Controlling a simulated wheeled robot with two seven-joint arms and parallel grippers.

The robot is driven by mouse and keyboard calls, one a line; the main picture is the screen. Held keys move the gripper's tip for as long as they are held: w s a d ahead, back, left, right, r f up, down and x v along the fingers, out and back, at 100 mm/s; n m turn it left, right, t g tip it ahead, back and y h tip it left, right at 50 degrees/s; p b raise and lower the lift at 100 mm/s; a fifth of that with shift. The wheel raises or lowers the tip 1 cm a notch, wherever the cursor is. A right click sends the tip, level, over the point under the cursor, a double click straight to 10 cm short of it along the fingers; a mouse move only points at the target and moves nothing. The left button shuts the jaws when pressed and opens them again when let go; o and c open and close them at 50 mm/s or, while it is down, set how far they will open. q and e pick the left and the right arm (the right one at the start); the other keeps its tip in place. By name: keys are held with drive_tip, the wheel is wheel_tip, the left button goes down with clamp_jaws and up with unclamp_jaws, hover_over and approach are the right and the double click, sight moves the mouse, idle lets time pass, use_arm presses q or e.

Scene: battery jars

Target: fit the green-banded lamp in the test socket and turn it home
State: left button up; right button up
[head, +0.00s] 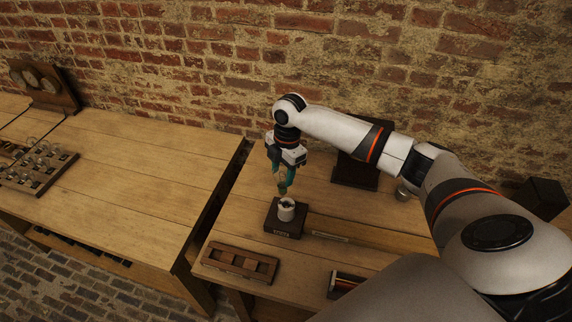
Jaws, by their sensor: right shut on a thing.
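My right gripper (284,178) points down, its teal fingers shut on a small lamp (282,188). The lamp is mostly hidden between the fingers, and its band colour is too small to make out. Directly below is the test socket (287,212), a white round cup on a dark wooden base (284,228). The lamp is at or just above the socket's mouth; I cannot tell whether they touch. My left gripper is not in view.
A slotted wooden rack (240,263) lies at the front left of this table. A small dark box (345,284) is at the front. A tray of glass pieces (40,168) sits on the left table.

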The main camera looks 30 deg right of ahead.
drive_tip(key=shift+s+d+f+n, duration=0.2)
drive_tip(key=shift+d+f+n, duration=0.15)
drive_tip(key=shift+f+n, duration=0.1)
drive_tip(key=shift+f, duration=0.2)
wheel_tip(320, 180, down, 5)
drive_tip(key=b, duration=0.5)
drive_tip(key=shift+r, duration=0.2)
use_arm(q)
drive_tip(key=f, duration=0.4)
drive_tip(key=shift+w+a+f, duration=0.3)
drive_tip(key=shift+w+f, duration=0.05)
use_arm(e)
drive_tip(key=shift+r, duration=0.1)
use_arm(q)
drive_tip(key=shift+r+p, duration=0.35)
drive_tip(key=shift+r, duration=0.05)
use_arm(e)
drive_tip(key=shift+d, duration=0.2)
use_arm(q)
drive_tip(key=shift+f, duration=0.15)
use_arm(e)
drive_tip(key=shift+f, duration=1.15)
drive_tip(key=shift+f, duration=0.15)
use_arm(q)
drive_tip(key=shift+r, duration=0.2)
